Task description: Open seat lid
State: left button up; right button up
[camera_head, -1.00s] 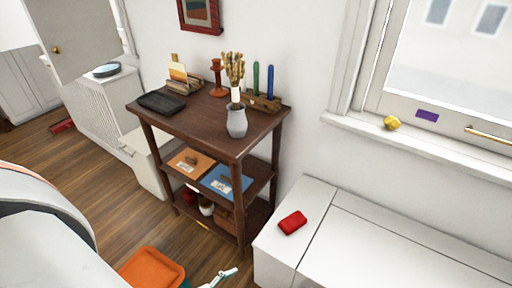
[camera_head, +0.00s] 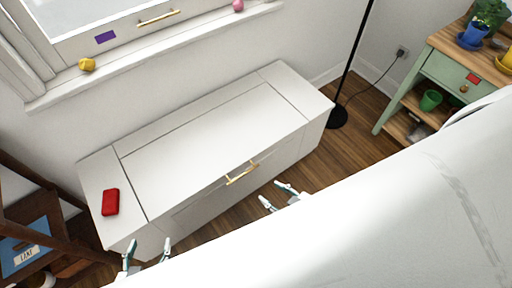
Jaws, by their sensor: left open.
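The white window seat (camera_head: 98,178) stands below the window. Its lid (camera_head: 215,135) is a flat white panel set in the top and looks shut. A gold bar handle (camera_head: 242,173) sits at the lid's front edge. My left gripper (camera_head: 149,243) is at the bottom left, its fingers apart and empty, by the seat's front left corner. My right gripper (camera_head: 275,194) is in front of the seat, right of and below the handle and apart from it. Its fingers are spread with nothing between them.
A red object (camera_head: 111,202) lies on the seat top left of the lid seam. A dark shelf (camera_head: 50,226) stands at left. A black lamp pole (camera_head: 356,50) and a green cabinet (camera_head: 452,76) stand at right. The sill holds a yellow object (camera_head: 87,64) and a pink one (camera_head: 238,5).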

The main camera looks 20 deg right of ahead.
aim_at(164, 174)
jog(key=z, duration=0.5)
jog(key=k+j+z, duration=0.2)
jog(key=k+z, duration=0.65)
jog(key=k+j, duration=0.05)
